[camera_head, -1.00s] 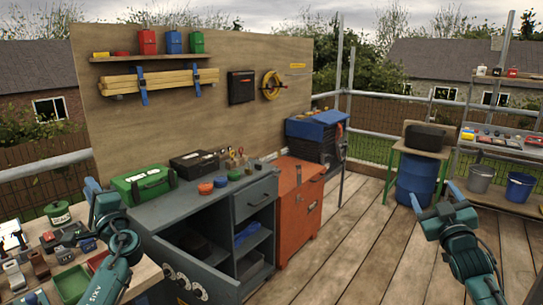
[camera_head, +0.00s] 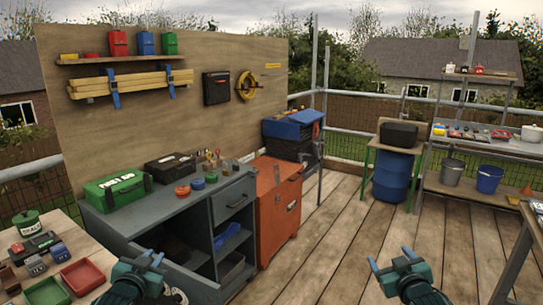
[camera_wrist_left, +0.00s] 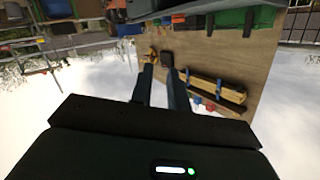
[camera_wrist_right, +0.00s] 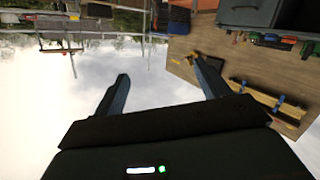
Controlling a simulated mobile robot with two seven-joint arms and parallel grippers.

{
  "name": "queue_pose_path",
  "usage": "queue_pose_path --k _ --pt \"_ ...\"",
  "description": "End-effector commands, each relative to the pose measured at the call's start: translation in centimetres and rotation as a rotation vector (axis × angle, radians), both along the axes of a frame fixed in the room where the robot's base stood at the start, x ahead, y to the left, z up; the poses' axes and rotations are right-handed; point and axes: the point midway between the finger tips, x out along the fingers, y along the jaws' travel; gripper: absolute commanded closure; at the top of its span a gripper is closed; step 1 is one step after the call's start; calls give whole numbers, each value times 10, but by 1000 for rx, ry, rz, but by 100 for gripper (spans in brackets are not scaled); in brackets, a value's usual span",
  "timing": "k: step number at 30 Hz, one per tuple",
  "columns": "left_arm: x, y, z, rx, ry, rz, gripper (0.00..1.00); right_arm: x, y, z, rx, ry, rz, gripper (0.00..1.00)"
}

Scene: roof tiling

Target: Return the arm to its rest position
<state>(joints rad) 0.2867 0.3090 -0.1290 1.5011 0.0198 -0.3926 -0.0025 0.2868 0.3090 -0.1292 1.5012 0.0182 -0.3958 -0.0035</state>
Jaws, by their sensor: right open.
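My left gripper (camera_head: 143,258) is low at the bottom left of the head view, in front of the grey workbench. In the left wrist view its two fingers (camera_wrist_left: 160,88) stand a little apart with nothing between them. My right gripper (camera_head: 389,258) is low at the bottom right of the head view, over the plank floor. In the right wrist view its fingers (camera_wrist_right: 162,85) are wide apart and empty. Both grippers point away from me, clear of any object.
The grey workbench (camera_head: 165,222) with a green case (camera_head: 117,190) stands ahead left, beside an orange cabinet (camera_head: 277,205). A wooden table (camera_head: 95,243) with trays is at the lower left. Another table edge (camera_head: 533,222) is at the right. The plank floor (camera_head: 340,230) between is free.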

Motion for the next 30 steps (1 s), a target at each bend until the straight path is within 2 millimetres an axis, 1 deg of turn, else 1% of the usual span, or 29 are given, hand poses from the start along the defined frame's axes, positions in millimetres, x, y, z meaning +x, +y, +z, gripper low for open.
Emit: queue_pose_path --k 1,2,3,5,6,8,9,11,12,15,16,18,21,24,30 --pt "-21 -14 -26 -11 38 -22 83 -21 14 -25 11 37 22 25" --pt "-33 -22 -38 -17 57 -34 83 -33 22 -38 18 56 34 25" --pt "-50 -34 -55 -28 84 -51 83 -50 34 -55 29 83 51 25" --pt "-81 -51 -80 -48 128 -77 83 -81 51 -80 50 127 77 25" --pt "-104 -64 -96 -64 160 -94 83 -104 64 -96 67 158 94 25" --pt "-141 -82 -117 -92 208 -118 83 -141 82 -117 95 205 118 25" --pt "-166 -94 -129 -114 240 -132 83 -166 94 -129 116 237 132 25" --pt "-203 -110 -143 -146 285 -149 83 -203 110 -143 149 283 149 25" --pt "-227 -119 -150 -168 314 -157 83 -227 119 -149 170 312 157 25" --pt "-275 -137 -158 -216 373 -171 83 -275 138 -158 219 370 171 25" --pt "-287 -142 -160 -229 387 -172 83 -287 142 -159 231 385 173 25" --pt "-309 -149 -161 -252 415 -175 83 -309 149 -160 255 411 175 25" --pt "-328 -155 -160 -273 436 -177 83 -327 155 -160 277 434 176 25" --pt "-334 -157 -160 -281 445 -176 83 -334 158 -160 284 443 177 25" --pt "-334 -157 -161 -281 445 -177 83 -334 158 -160 283 443 177 25"
